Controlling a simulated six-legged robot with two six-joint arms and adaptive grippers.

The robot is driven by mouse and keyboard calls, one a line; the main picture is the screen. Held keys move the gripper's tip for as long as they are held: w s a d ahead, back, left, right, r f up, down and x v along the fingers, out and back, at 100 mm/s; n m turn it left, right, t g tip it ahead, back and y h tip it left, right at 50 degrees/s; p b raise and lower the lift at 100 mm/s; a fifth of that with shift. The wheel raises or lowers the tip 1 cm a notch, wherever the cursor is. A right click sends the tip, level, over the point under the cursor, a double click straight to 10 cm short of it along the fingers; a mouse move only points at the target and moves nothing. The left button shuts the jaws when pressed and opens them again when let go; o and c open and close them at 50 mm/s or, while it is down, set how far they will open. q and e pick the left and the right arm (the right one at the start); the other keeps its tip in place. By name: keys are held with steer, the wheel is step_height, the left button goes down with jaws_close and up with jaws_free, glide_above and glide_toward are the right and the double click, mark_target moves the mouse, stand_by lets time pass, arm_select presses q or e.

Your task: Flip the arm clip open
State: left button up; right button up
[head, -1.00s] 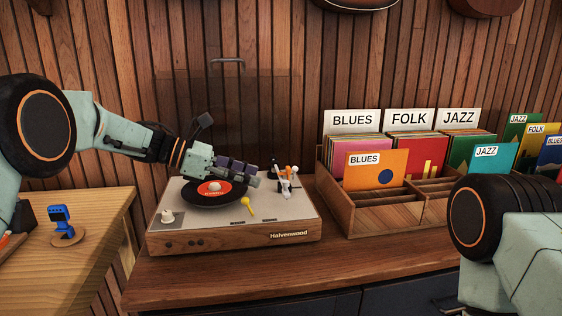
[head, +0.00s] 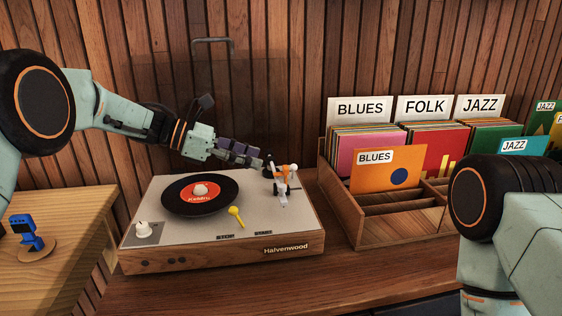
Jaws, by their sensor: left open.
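The turntable (head: 215,240) stands on the wooden counter with a black record (head: 190,207) with a red label on its platter. At its right rear is the tonearm assembly (head: 281,182), with orange and white parts; the arm clip is too small to tell apart there. My left gripper (head: 256,163) is open and empty, just left of and slightly above the orange part. I cannot tell whether its fingertips touch the assembly. My right arm (head: 510,225) shows at the right edge, but its gripper is out of view.
A wooden record crate (head: 340,206) with labelled sleeves stands to the right of the turntable. A raised clear lid with a handle (head: 212,41) is behind the turntable. A blue device (head: 26,232) stands on the light wood table at left.

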mark_target(285, 167)
arm_select(q)
steer(key=b+x, duration=0.1)
steer(key=x, duration=0.5)
steer(key=shift+s+d+f, duration=0.1)
steer(key=shift+d+f, duration=0.05)
steer(key=shift+s+d, duration=0.1)
steer(key=shift+d, duration=0.3)
steer(key=shift+w+d+f, duration=0.1)
steer(key=shift+w+d, duration=0.05)
steer(key=shift+w, duration=0.05)
steer(key=shift+s+a, duration=0.1)
steer(key=shift+a, duration=0.1)
steer(key=c, duration=0.4)
steer(key=shift+d, duration=0.1)
jaws_close()
